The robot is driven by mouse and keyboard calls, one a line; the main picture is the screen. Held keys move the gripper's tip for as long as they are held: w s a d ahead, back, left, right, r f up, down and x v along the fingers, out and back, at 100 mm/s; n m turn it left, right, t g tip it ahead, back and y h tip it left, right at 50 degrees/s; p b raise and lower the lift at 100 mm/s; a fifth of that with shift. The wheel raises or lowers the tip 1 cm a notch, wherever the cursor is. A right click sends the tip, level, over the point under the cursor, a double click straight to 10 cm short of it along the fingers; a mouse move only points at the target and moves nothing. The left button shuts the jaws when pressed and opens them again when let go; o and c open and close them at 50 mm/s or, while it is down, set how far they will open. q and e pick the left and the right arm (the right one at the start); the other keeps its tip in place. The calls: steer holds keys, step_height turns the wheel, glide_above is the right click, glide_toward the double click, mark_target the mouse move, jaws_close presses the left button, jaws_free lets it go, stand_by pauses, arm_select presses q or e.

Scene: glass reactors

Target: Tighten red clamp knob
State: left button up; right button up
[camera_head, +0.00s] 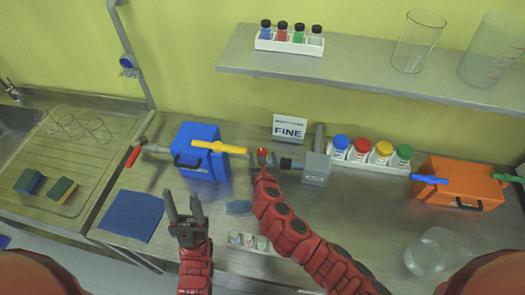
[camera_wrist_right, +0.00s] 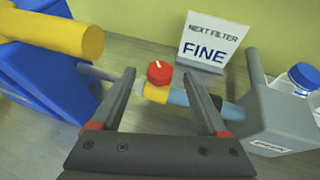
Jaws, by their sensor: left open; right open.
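In the head view the red knob (camera_head: 262,152) is small, just beyond my right gripper (camera_head: 262,163). In the right wrist view my right gripper (camera_wrist_right: 160,85) is open, its fingers on either side of the knob and clamp; I cannot tell whether they touch. My left gripper (camera_head: 184,205) is open and empty, pointing up over the front of the bench, left of my right arm.
A blue case (camera_head: 205,165) with a yellow handle stands left of the clamp. The grey block (camera_head: 316,168) stands right of it, with a "FINE" sign (camera_head: 289,129) behind. Capped bottles and an orange case (camera_head: 460,183) are further right. A blue cloth (camera_head: 133,215) lies at left.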

mark_target(262, 153)
steer(key=shift+x, duration=1.5)
steer(key=shift+f, duration=0.1)
jaws_close()
